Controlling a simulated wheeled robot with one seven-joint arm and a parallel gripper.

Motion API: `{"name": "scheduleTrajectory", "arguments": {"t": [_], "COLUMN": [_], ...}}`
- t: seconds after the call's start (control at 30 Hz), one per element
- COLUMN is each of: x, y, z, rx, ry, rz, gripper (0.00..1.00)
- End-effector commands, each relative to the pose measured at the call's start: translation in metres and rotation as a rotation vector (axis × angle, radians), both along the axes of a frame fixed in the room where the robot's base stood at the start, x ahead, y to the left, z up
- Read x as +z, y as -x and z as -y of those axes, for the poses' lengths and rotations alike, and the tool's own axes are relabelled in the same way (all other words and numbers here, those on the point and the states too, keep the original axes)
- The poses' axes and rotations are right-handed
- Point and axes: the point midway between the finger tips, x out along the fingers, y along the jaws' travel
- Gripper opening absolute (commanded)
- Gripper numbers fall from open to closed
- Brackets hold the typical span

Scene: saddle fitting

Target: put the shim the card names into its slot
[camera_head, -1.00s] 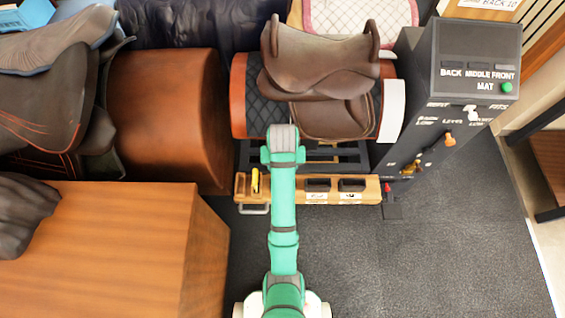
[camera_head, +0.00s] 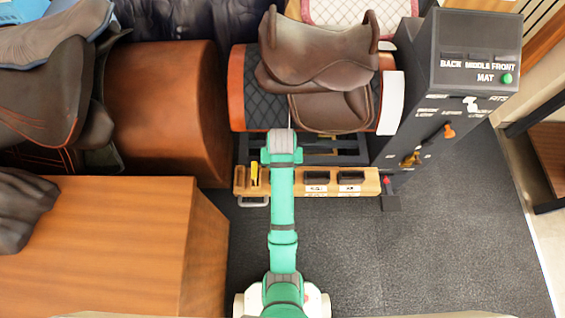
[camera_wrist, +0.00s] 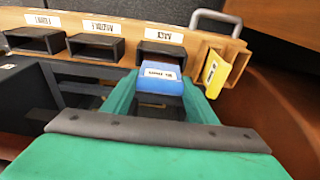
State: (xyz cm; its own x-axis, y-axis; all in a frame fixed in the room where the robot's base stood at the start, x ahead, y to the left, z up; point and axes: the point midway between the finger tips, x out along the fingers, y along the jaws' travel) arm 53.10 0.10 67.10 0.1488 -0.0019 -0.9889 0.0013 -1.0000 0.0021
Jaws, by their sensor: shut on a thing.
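My gripper (camera_wrist: 160,92) is shut on a blue shim (camera_wrist: 160,78) with a white label, too small to read surely. The shim points at the black slot (camera_wrist: 162,50) nearest the metal handle. Its far end is at or just below the slot's mouth; I cannot tell whether it has entered. Two more black slots, a middle one (camera_wrist: 96,46) and a far one (camera_wrist: 36,40), sit on the wooden rail (camera_head: 300,190), with white labels above them. In the head view my arm hides the gripper and shim. A card (camera_head: 482,3) is cut off at the top edge, unreadable.
A yellow piece (camera_wrist: 214,72) stands in the rail's end, beside a metal handle (camera_wrist: 215,18). A brown saddle (camera_head: 320,50) sits on a padded form behind the rail. A dark post (camera_head: 475,50) with labelled controls stands right. A wooden block (camera_head: 100,240) is left; floor right is clear.

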Motion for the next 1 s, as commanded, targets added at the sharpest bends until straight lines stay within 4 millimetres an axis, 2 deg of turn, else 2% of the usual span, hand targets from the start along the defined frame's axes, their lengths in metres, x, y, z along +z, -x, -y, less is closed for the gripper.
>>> {"name": "scheduleTrajectory", "arguments": {"t": [0.5, 1.0], "x": [-0.029, -0.035], "y": [0.000, 0.000], "z": [0.002, 0.001], "rx": [-0.003, -0.001], "ry": [0.000, 0.000], "rz": [0.000, 0.001], "gripper": [0.30, 0.30]}}
